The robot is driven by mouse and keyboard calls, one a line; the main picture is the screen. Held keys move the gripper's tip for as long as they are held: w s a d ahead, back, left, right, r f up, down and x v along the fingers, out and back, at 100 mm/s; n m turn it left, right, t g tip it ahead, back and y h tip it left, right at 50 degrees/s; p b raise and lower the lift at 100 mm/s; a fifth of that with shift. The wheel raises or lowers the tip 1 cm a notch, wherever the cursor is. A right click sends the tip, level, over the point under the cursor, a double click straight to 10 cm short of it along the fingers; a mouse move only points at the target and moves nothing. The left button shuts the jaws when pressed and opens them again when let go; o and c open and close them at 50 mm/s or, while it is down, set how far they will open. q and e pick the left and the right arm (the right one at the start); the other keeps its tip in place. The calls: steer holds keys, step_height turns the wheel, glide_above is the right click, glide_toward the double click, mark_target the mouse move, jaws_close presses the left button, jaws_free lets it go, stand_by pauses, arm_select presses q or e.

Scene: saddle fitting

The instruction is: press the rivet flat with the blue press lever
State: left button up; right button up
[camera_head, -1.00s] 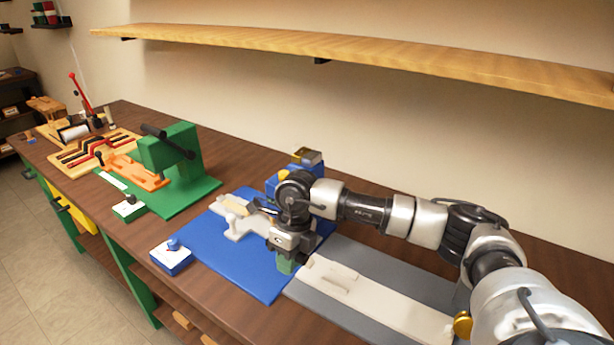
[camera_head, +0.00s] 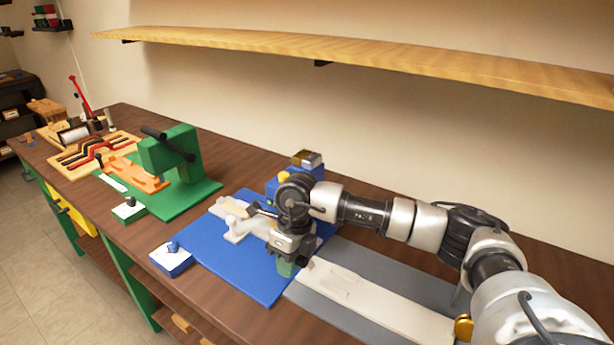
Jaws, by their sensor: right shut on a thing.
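The blue press (camera_head: 272,186) stands at the back of its blue base plate (camera_head: 220,262), mostly hidden behind my right arm. A dark bar (camera_head: 262,211) juts out to the left of my right wrist, over a pale piece (camera_head: 236,222) lying on the plate. My right gripper (camera_head: 294,260) points down at the plate's right side, in front of the press. It is shut on what seems to be the press lever, but the grip itself is hardly visible. A small green piece (camera_head: 287,268) shows at the fingertips. The rivet cannot be made out. My left gripper is not in view.
A green press (camera_head: 172,153) with a black lever stands to the left. A white-topped blue box (camera_head: 171,261) sits at the plate's front left. A long pale strip (camera_head: 375,305) lies on a grey mat to the right. A wooden shelf (camera_head: 350,58) hangs above.

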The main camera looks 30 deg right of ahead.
steer(key=shift+p+v, duration=0.9)
steer(key=shift+v, duration=1.05)
steer(key=shift+r, duration=0.15)
steer(key=shift+p+v, duration=1.05)
steer(key=shift+v, duration=0.55)
steer(key=w+d+r+p, duration=0.2)
steer(key=d+r+p, duration=0.3)
steer(key=r, duration=0.5)
steer(key=shift+d, duration=0.25)
steer(key=shift+w+f, duration=0.1)
steer(key=shift+f, duration=0.05)
